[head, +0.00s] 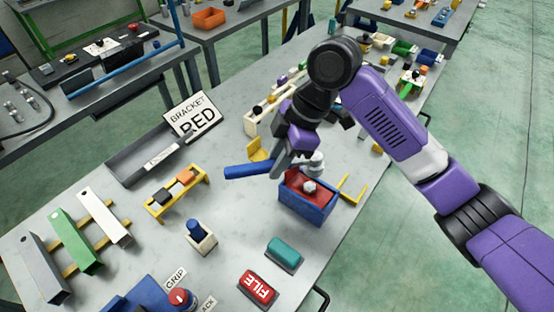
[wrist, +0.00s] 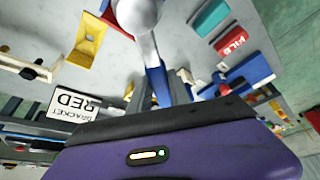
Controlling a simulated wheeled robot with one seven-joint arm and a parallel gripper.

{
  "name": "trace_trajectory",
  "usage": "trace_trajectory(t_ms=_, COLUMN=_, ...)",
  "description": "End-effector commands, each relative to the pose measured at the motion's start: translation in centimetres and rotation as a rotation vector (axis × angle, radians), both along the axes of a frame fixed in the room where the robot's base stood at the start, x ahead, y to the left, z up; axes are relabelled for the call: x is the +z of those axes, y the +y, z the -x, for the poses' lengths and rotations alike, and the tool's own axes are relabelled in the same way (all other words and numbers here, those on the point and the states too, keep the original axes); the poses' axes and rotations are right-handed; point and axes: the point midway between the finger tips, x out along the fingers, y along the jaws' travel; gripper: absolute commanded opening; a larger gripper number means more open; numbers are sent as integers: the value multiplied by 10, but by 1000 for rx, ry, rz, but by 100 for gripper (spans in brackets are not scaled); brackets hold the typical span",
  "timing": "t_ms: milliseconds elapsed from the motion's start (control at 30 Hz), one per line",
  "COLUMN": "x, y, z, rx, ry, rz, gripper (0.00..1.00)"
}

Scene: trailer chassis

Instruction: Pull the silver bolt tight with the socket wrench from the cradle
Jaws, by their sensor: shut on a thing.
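My gripper (head: 281,163) is shut on the socket wrench, near the middle of the table. The wrench has a blue handle (head: 246,171), which sticks out to the left of the fingers, and a silver head (head: 316,161) to their right. In the wrist view the silver head (wrist: 137,15) and blue shaft (wrist: 157,82) show beyond my gripper (wrist: 165,93). The silver bolt (head: 310,187) shows as a rounded knob on the red top of a blue block (head: 304,207). The wrench head appears just behind it; contact cannot be told. I cannot tell which yellow holder is the cradle.
A yellow angled piece (head: 259,149) and a thin yellow frame (head: 350,190) flank the block. A teal block (head: 284,253) and a red FILE block (head: 258,287) lie nearer. A grey tray (head: 142,160) and BRACKET RED sign (head: 192,114) stand left.

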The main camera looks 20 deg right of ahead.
Motion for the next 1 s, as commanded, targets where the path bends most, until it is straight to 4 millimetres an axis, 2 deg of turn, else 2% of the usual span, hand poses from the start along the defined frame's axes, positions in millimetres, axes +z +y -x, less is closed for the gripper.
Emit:
trace_trajectory(t_ms=267, x=-12, y=0, z=0, rx=-1, ry=0, rz=-2, gripper=0)
trace_trajectory(t_ms=800, x=-57, y=0, z=0, rx=-2, ry=1, rz=-3, gripper=0)
trace_trajectory(t_ms=1000, x=-65, y=0, z=0, rx=-2, ry=0, rz=-2, gripper=0)
